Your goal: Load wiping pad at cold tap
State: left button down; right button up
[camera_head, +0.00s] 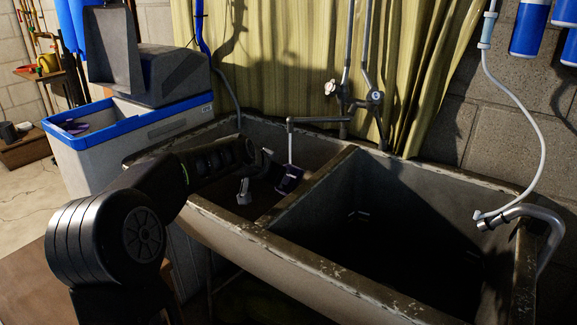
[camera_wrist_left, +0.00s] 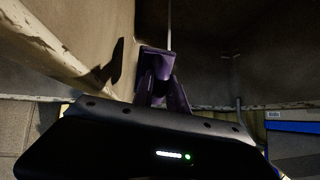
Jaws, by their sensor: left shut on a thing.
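My left arm reaches over the left basin of the stone sink (camera_head: 247,241). My left gripper (camera_head: 266,176) is shut on a dark purple wiping pad (camera_head: 290,179). The pad is held inside the left basin, below the tap spout (camera_head: 316,120). A thin pale stream (camera_head: 290,146) runs from the spout's end down to the pad. In the left wrist view the pad (camera_wrist_left: 154,60) sits at the fingers (camera_wrist_left: 160,92), with the thin stream (camera_wrist_left: 169,28) above it. My right gripper is not in view.
A divider (camera_head: 308,186) separates the left basin from the dark, empty-looking right basin. A curved metal pipe (camera_head: 525,213) stands at the right rim. A blue-rimmed grey bin (camera_head: 130,130) stands left of the sink. A yellow curtain (camera_head: 290,50) hangs behind the taps.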

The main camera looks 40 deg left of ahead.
pick_arm(q)
jog(key=s+d+r, duration=0.3)
jog(key=s+r, duration=0.1)
jog(key=shift+p, duration=0.3)
dwell(0.4)
jog(key=shift+r, duration=0.1)
